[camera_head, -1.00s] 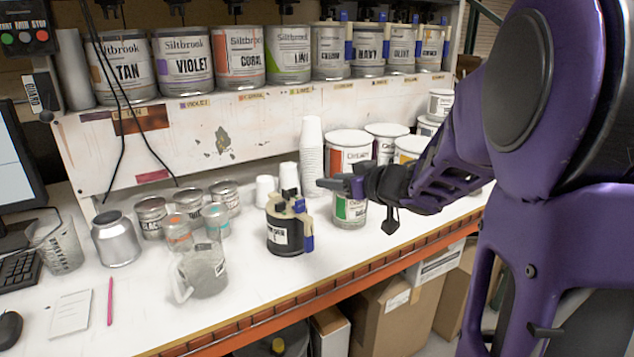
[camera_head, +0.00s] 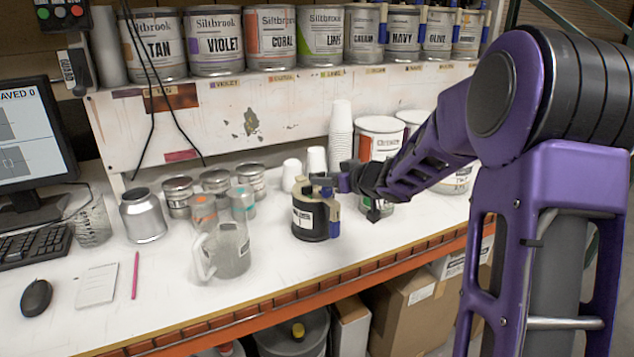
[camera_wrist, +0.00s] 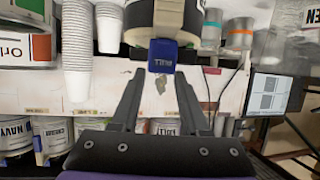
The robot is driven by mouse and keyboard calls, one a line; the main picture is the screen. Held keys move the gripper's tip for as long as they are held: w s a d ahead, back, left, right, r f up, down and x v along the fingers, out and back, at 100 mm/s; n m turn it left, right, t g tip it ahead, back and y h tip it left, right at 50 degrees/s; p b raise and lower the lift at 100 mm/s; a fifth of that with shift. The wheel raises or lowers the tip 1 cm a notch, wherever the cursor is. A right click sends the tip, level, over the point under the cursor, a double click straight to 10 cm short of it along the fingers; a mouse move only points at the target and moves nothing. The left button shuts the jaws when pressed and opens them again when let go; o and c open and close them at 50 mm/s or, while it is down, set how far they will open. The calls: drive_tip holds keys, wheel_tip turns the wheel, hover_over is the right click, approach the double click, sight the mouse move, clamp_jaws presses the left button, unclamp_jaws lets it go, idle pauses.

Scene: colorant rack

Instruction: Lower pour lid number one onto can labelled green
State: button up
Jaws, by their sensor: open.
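A black pot-like piece (camera_head: 316,219) with a tan top, blue handle and white label stands upright on the counter. It looks like the pour lid on a holder, but its label is too small to read. In the wrist view its blue tab (camera_wrist: 163,56) is just beyond my fingertips, roughly centred between them. My gripper (camera_head: 343,180) is open and empty beside the piece's right side; it also shows in the wrist view (camera_wrist: 161,80). A can with a green patch (camera_head: 372,211), probably the green can, is behind my wrist and mostly hidden.
A white can (camera_head: 380,128) stands behind my wrist, with stacked cups (camera_head: 340,130) to its left. A clear pitcher (camera_head: 228,250) and several small cans (camera_head: 178,196) stand left of the black piece. The rack of large cans (camera_head: 215,42) is above. The counter's front edge (camera_head: 260,310) is clear.

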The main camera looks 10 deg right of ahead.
sight(312, 173)
drive_tip(key=shift+x, duration=2.25)
clamp_jaws()
drive_tip(key=shift+r+p, duration=0.6)
idle(0.4)
